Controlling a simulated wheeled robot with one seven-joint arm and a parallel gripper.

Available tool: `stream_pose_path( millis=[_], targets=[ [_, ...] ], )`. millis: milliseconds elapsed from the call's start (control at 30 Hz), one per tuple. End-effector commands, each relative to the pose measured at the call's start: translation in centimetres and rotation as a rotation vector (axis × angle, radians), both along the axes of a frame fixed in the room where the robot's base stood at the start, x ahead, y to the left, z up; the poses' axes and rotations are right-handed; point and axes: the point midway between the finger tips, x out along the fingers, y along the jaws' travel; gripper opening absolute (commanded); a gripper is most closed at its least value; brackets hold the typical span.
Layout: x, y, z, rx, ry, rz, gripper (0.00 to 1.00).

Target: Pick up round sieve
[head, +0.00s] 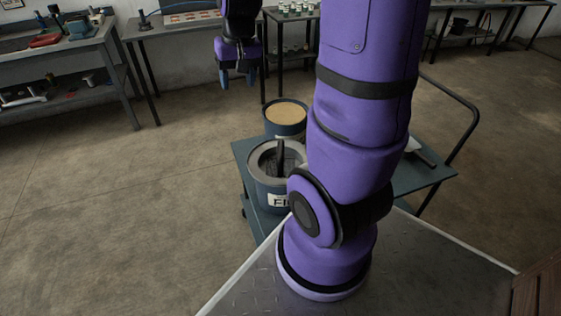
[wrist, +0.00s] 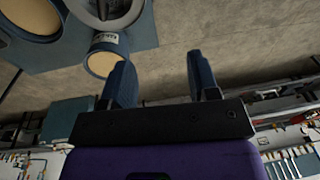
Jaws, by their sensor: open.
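A round thing with a wide grey rim (head: 258,167) and dark inside, apparently the round sieve, sits at the top of a blue labelled bucket (head: 268,197) on the cart. A dark upright bar shows across it. Its right side is partly hidden by my arm. In the wrist view a grey rim (wrist: 82,16) shows at the top edge, partly cut off. My gripper (head: 238,80) hangs above and beyond the cart, away from the sieve. Its two blue fingers are apart, with nothing between them in the wrist view (wrist: 160,72).
A blue tub with a tan top (head: 286,113) stands behind the bucket on the blue-grey cart (head: 243,151). The cart has a dark handrail (head: 470,112). My arm hides the cart's middle. Workbenches (head: 60,50) line the walls. The floor at left is clear.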

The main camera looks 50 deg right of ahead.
Motion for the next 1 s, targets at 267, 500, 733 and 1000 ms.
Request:
stream_pose_path(
  millis=[267, 500, 733, 1000],
  targets=[
    [0.8, -5.4, -6.8, 0.042, 0.092, -0.149, 0.55],
    [-0.1, -9.8, -13.2, 0.072, 0.168, -0.275, 0.55],
    [-1.7, -12.9, -18.6, 0.093, 0.228, -0.371, 0.55],
    [-2.8, -14.3, -21.4, 0.102, 0.256, -0.419, 0.55]
  ],
)
